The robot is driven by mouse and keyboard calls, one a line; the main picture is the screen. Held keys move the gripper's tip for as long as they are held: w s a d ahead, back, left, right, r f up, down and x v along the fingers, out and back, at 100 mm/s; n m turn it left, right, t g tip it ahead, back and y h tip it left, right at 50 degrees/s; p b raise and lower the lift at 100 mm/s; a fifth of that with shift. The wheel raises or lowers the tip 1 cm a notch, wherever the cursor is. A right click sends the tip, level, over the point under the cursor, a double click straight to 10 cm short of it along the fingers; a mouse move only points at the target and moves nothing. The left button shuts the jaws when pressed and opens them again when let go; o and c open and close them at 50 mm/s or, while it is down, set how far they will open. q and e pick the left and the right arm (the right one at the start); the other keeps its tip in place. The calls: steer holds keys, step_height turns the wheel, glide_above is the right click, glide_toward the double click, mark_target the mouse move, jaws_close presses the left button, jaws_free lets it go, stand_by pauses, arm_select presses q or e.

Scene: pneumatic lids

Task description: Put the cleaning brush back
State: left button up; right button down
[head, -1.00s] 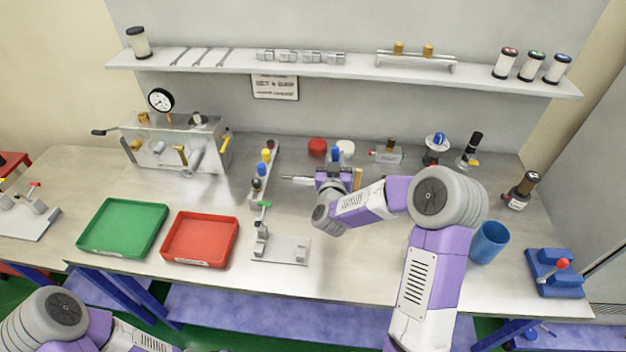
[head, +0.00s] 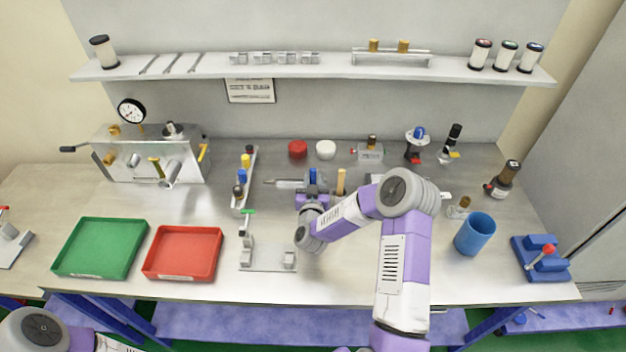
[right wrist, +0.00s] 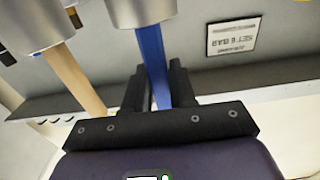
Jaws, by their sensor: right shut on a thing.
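The blue handle of the cleaning brush (head: 312,176) stands upright at the middle back of the bench. My right gripper (head: 312,192) is shut on it. In the right wrist view, the blue handle (right wrist: 153,62) sits between the two dark fingers (right wrist: 158,88) and runs into a grey metal cylinder (right wrist: 140,10). The bristles are hidden, and how deep the brush sits I cannot tell. A tan handle (right wrist: 75,75) runs into a second grey cylinder (right wrist: 32,22) beside it; the tan handle (head: 340,182) also shows in the head view. My left gripper is out of view.
A red cap (head: 298,149) and a white cap (head: 326,149) lie behind the gripper. A rail with coloured knobs (head: 244,180) and a grey fixture (head: 268,258) stand left. Red (head: 183,276) and green (head: 66,268) trays lie further left. A blue cup (head: 475,234) stands right.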

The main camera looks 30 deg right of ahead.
steer(key=shift+f, duration=0.1)
steer(key=c, duration=0.9)
jaws_free()
steer(key=b+v, duration=0.1)
steer(key=v, duration=1.1)
